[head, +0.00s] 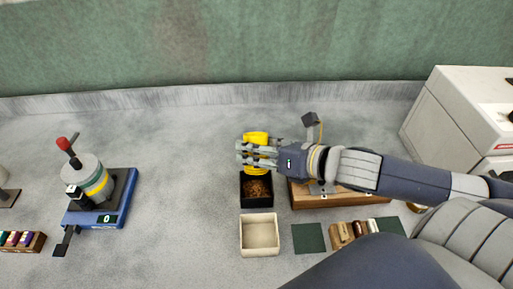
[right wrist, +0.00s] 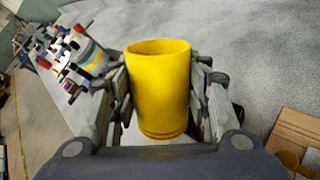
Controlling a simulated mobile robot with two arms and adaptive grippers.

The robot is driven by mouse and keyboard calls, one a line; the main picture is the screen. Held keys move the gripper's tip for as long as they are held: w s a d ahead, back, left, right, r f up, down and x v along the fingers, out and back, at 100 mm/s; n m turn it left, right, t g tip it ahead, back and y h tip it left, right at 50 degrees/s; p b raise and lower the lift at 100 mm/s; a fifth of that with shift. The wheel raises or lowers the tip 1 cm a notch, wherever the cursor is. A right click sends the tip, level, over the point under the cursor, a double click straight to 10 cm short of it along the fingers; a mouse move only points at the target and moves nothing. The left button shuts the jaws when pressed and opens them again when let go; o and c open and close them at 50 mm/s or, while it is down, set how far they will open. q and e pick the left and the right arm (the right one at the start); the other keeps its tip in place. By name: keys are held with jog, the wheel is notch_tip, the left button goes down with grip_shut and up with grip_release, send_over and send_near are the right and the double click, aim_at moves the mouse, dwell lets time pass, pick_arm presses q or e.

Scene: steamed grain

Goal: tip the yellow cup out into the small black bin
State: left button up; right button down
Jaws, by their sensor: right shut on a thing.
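The yellow cup (head: 256,137) is between the fingers of my right gripper (head: 257,155), at the back edge of the small black bin (head: 257,203). In the right wrist view the fingers of my right gripper (right wrist: 162,92) press on both sides of the yellow cup (right wrist: 160,95). Its rim shows there, but its contents are hidden. I cannot tell how far the cup is tilted. The black bin holds brown grain in its front part; my gripper and the cup hide its back part. My left gripper is out of view.
A cream square tray (head: 260,254) stands in front of the bin, with a dark green mat (head: 308,238) to its right. A wooden box (head: 310,201) is right of the bin, under my right arm. A blue-based device (head: 124,212) stands left; the counter between is clear.

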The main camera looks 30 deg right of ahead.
jog(key=shift+t, duration=0.4)
jog(key=shift+r+n+t, duration=0.1)
jog(key=shift+n+t, duration=0.2)
jog(key=shift+n, duration=0.1)
jog(key=shift+n+t+b, duration=0.4)
jog(key=shift+t+b, duration=0.1)
jog(key=shift+b, duration=0.1)
jog(key=n+t+b, duration=0.1)
jog(key=t+b, duration=0.1)
jog(key=b, duration=0.1)
jog(key=shift+n, duration=0.4)
jog(key=shift+r+n+b, duration=0.15)
jog(key=shift+n+b, duration=0.15)
jog(key=shift+r+t, duration=0.25)
jog(key=shift+t, duration=0.05)
